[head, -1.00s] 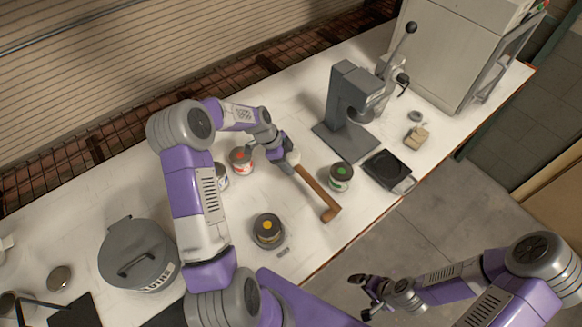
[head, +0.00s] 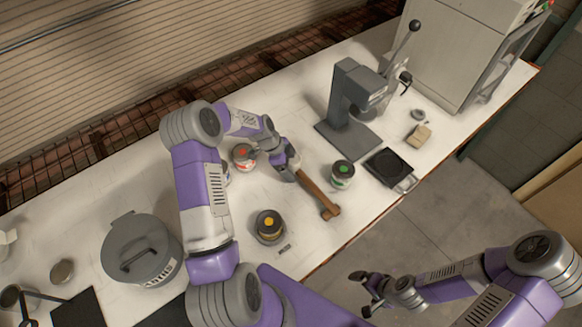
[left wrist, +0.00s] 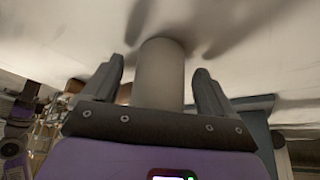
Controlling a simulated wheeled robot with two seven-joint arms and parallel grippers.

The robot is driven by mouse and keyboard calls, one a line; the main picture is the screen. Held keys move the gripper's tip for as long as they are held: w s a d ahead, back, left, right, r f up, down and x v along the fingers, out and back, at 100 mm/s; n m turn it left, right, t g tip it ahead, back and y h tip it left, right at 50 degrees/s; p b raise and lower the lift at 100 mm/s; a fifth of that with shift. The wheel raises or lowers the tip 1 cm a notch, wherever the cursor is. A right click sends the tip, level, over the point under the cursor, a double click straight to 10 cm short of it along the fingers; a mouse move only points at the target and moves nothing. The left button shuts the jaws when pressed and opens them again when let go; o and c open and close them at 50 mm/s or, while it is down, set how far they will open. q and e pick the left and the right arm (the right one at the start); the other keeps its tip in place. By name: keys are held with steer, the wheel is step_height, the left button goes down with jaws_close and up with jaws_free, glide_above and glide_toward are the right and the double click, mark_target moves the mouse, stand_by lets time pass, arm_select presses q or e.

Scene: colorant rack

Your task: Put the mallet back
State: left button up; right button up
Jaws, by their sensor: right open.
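The mallet (head: 317,195) lies on the white bench, its brown wooden handle slanting down to the right. Its pale head end (head: 292,153) is partly hidden by my left gripper (head: 285,171), which is low over that end. In the left wrist view a pale grey cylinder (left wrist: 160,75), apparently the mallet head, stands between the two dark fingers of my left gripper (left wrist: 160,85). Narrow gaps show beside it; whether the fingers touch it is unclear. My right gripper (head: 367,290) is open and empty, past the bench's front edge.
Colorant cans with red (head: 243,157), green (head: 342,174) and yellow (head: 268,225) tops stand around the mallet. A grey press (head: 350,105), black scale (head: 390,168) and beige block (head: 419,135) are to the right. A lidded grey pot (head: 140,248) is at left.

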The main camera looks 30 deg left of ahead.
arm_select(q)
steer(key=v, duration=1.2)
steer(key=shift+b, duration=0.35)
